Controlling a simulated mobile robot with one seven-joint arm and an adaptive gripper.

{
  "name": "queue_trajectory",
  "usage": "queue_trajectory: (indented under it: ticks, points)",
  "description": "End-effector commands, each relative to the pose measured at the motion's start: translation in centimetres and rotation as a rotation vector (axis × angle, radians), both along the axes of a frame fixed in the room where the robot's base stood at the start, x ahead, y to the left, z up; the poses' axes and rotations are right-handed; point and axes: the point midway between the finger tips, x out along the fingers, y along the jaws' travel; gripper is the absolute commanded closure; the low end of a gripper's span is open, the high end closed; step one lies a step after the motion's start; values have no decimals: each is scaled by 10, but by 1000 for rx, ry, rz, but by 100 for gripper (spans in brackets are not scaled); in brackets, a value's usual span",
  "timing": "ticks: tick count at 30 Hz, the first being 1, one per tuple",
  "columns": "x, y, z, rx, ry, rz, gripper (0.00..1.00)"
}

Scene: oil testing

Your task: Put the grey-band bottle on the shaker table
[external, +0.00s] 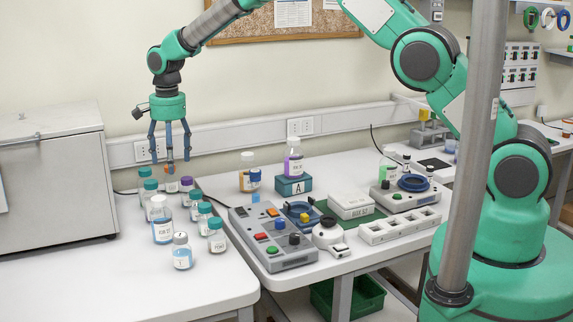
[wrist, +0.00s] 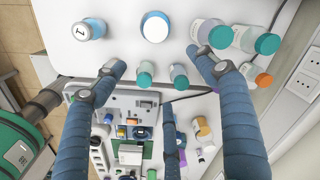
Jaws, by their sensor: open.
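My gripper (external: 170,162) is open and empty, its three fingers pointing down above the bottle cluster on the left bench. In the wrist view the fingers (wrist: 160,76) spread with nothing between them but small teal-capped bottles below. The cluster holds several teal-capped bottles (external: 216,236), a larger white-capped bottle (external: 162,230) and a small white-capped bottle with blue liquid (external: 182,257). I cannot make out which bottle has the grey band.
A second box with a blue ring (external: 412,183) stands further right. Between them are a white box (external: 350,204) and a white slotted rack (external: 399,227). The left bench's front (external: 100,280) is clear.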

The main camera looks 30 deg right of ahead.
Motion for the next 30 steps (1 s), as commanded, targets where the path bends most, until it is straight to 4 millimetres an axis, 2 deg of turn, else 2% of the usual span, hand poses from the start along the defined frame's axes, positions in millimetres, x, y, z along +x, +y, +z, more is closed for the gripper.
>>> queue_trajectory:
  ticks: [1,3,14,21,30]
  points:
    - [1,-13,18,6,-10,9,28]
    - [1,-31,40,11,-20,28,28]
    - [-15,-126,140,29,-83,130,28]
    - [-39,-189,197,32,-128,197,28]
    - [-83,-265,254,25,-186,281,28]
